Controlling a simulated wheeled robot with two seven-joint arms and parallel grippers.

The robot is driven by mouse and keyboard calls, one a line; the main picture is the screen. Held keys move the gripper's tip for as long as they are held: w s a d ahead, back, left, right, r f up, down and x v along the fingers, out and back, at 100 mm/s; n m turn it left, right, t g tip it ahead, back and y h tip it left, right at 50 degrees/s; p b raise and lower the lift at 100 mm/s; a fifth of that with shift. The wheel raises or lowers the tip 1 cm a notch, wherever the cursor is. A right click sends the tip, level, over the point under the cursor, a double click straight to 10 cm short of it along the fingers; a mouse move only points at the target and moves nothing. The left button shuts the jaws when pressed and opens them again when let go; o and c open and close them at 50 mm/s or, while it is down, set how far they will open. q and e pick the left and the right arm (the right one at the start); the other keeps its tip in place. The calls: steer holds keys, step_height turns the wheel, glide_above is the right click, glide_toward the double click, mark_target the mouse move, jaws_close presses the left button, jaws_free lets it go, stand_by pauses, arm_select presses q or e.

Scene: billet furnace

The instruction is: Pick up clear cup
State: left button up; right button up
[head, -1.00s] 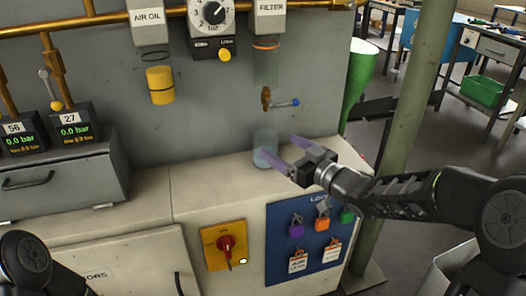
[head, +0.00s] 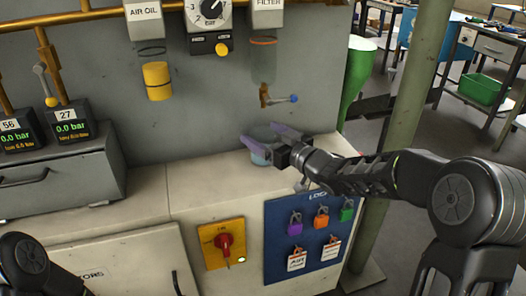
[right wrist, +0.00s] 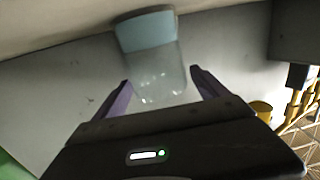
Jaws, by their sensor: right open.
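The clear cup (head: 262,137) is see-through with pale blue in its lower part. It stands on the cream cabinet top (head: 200,185), below the small tap. My right gripper (head: 260,139) is open, with its purple fingers on either side of the cup; one finger partly hides the cup in the head view. In the right wrist view, the cup (right wrist: 152,55) appears upside down between the fingertips of the right gripper (right wrist: 160,76). I cannot tell whether either finger touches it. My left gripper is out of view.
The grey wall panel is close behind. A grey gauge box (head: 60,180) stands at left; the cabinet top between it and the cup is clear. A green post (head: 405,110) stands at right.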

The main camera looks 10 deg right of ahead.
steer(key=shift+w+a, duration=0.1)
steer(key=shift+w, duration=0.15)
stand_by(0.4)
jaws_close()
stand_by(0.8)
